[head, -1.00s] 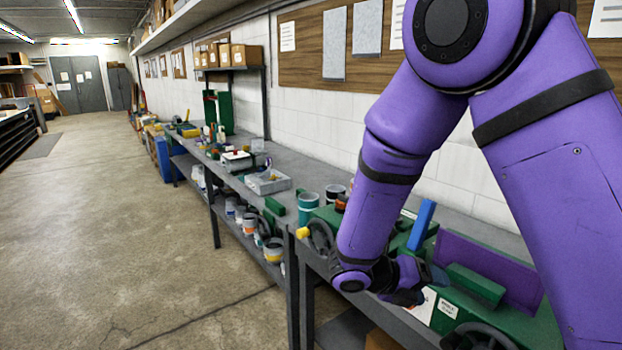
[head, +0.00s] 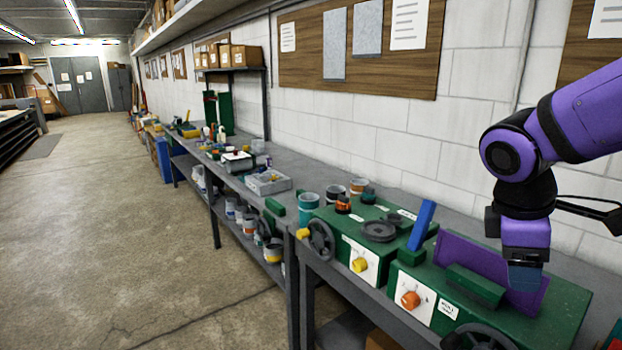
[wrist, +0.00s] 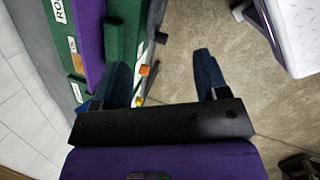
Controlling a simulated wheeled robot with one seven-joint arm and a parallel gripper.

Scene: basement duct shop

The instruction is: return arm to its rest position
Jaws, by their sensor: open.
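My purple arm reaches in from the right edge of the head view, bent so that its end hangs down. My gripper (head: 526,275) points down above the right part of the green machine (head: 545,308), near its purple plate (head: 500,266). In the wrist view my gripper (wrist: 165,75) has its two dark blue fingers wide apart with nothing between them. Beyond the fingers are the machine's edge (wrist: 117,35) at left and bare floor. I cannot tell the exact height of the fingers above the machine.
The left green machine has a yellow knob (head: 359,265) and a handwheel (head: 321,240); the right one has an orange knob (head: 410,299). A blue bar (head: 422,225) sticks up between them. A grey tray (head: 268,183) and cups stand on the bench. The concrete floor (head: 150,225) at left is clear.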

